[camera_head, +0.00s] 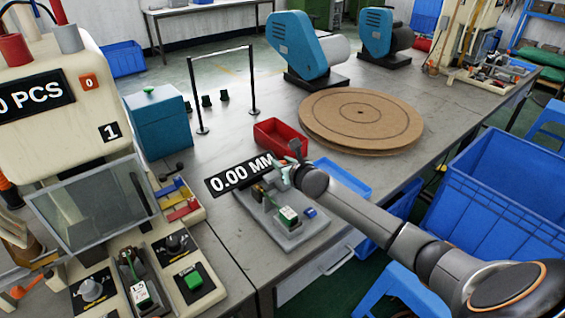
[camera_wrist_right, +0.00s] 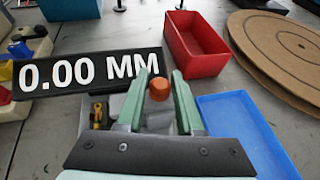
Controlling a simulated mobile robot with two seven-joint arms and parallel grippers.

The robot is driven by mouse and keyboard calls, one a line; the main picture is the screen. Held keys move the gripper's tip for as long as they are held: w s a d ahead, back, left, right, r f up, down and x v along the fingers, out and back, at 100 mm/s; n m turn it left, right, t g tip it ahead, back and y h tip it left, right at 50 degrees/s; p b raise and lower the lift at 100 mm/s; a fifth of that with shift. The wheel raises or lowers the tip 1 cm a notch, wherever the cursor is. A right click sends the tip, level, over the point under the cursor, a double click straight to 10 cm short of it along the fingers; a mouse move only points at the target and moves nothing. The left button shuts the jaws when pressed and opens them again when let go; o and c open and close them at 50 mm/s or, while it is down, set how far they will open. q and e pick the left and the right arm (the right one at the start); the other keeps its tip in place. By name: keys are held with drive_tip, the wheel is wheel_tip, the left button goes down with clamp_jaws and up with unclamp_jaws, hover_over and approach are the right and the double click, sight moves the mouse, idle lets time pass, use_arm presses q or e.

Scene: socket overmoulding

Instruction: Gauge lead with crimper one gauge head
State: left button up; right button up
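The gauge display reading 0.00 MM (camera_head: 240,175) stands at the back edge of a grey gauge base (camera_head: 306,232). The display also shows in the right wrist view (camera_wrist_right: 85,73). My right gripper (camera_head: 290,163) is over the back right of the base. In the right wrist view its two green fingers (camera_wrist_right: 159,85) are apart, with an orange-brown round knob (camera_wrist_right: 159,89) between them; contact is unclear. My left gripper is not in view.
A crimper marked 1 (camera_head: 109,132) stands at the left. A red bin (camera_head: 279,134) and a blue tray (camera_head: 341,178) lie near the gauge, with a brown round board (camera_head: 361,118) behind. A large blue crate (camera_head: 505,190) is at the right.

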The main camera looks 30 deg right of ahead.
clamp_jaws()
drive_tip(key=shift+a, duration=0.1)
idle(0.9)
